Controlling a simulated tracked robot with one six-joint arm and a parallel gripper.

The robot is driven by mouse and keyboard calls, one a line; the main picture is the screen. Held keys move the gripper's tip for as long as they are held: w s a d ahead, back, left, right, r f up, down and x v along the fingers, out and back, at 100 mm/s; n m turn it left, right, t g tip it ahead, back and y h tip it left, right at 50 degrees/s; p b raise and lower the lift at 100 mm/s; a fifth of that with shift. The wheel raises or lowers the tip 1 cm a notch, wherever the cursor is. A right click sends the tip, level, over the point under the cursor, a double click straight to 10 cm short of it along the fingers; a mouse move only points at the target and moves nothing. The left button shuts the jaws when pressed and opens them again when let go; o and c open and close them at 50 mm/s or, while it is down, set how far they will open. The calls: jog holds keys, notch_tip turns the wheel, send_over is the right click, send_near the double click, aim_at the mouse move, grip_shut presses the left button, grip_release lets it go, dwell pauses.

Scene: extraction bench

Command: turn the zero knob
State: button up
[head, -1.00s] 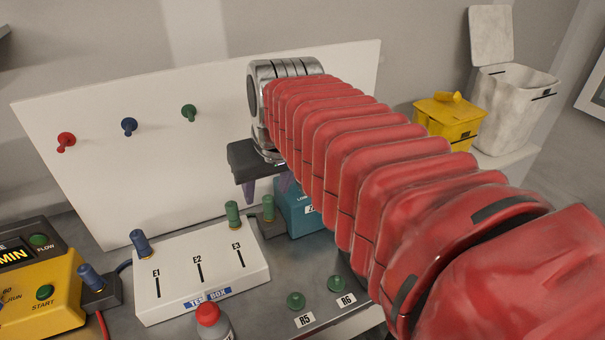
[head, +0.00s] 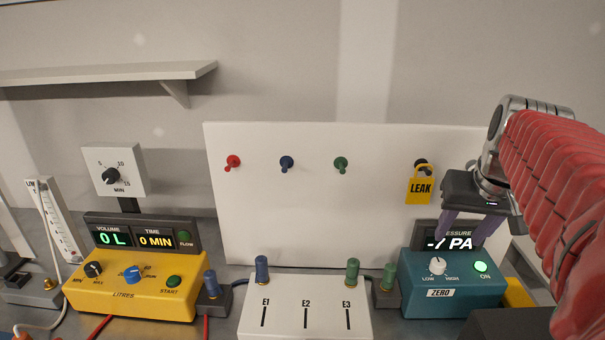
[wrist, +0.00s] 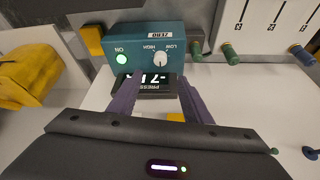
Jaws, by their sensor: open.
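The zero knob (head: 438,265) is a small white dial on the front of a teal box (head: 416,300) labelled ZERO, between the marks LOW and HIGH. The display behind it reads -7 PA, partly hidden by my fingers.
A yellow LEAK tag (head: 420,186) hangs on the white back panel (head: 300,220). A white test box (head: 305,315) with blue and green plugs stands left of the teal box. A yellow pump (head: 130,300) is at far left. Open space lies above the teal box's knob face.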

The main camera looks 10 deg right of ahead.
aim_at(440, 263)
jog(key=x, duration=1.3)
jog(key=shift+f, duration=0.25)
jog(key=shift+c, duration=0.7)
jog(key=c, duration=0.9)
jog(key=shift+d, duration=0.1)
